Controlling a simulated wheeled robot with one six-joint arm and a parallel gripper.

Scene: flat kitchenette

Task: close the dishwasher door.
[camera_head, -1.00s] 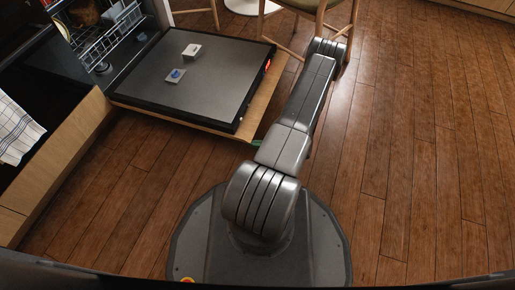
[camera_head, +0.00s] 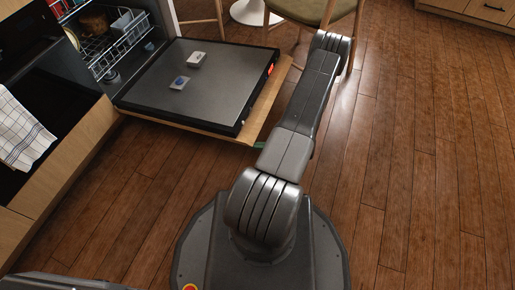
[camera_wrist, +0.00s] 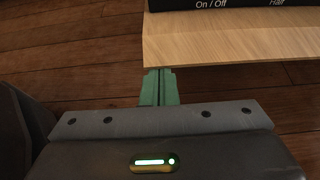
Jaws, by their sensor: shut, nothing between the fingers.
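The dishwasher door (camera_head: 215,85) is open, lowered to about level, with its dark inner side up and a wooden front panel below. The dishwasher (camera_head: 110,60) is at the upper left, with its racks showing. In the wrist view the door's wooden panel (camera_wrist: 235,42) and its black control strip (camera_wrist: 230,6) are at the top. My gripper (camera_wrist: 160,76) is shut and empty, with green fingers. Its tips meet or pass under the panel's edge; contact cannot be told. In the head view only a bit of green shows by the door's near right corner.
A chair (camera_head: 310,12) stands just beyond the door, near my arm. A white round base (camera_head: 255,12) is behind it. Counter fronts with a towel (camera_head: 18,130) are at the left. The wooden floor at the right (camera_head: 430,180) is clear.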

